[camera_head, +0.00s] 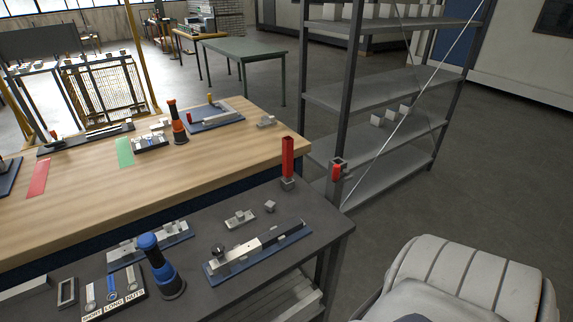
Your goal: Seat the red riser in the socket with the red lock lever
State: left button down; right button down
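A red upright bar, which looks like the red riser (288,157), stands at the back right of the dark table, its lower end at a small grey block (287,183). To its right, a grey post-like part with a red piece on it (336,173) shows near the table's right corner, in front of the shelf. It may be the socket with the red lock lever; it is too small to tell whether the lever is open or closed. Neither of my grippers is in view.
The dark table (205,212) also holds a blue-based fixture (258,255), a blue-and-black upright tool (158,265) and a labelled parts tray (115,299). A wooden bench (85,205) stands behind. A metal shelf (385,85) stands close at the right.

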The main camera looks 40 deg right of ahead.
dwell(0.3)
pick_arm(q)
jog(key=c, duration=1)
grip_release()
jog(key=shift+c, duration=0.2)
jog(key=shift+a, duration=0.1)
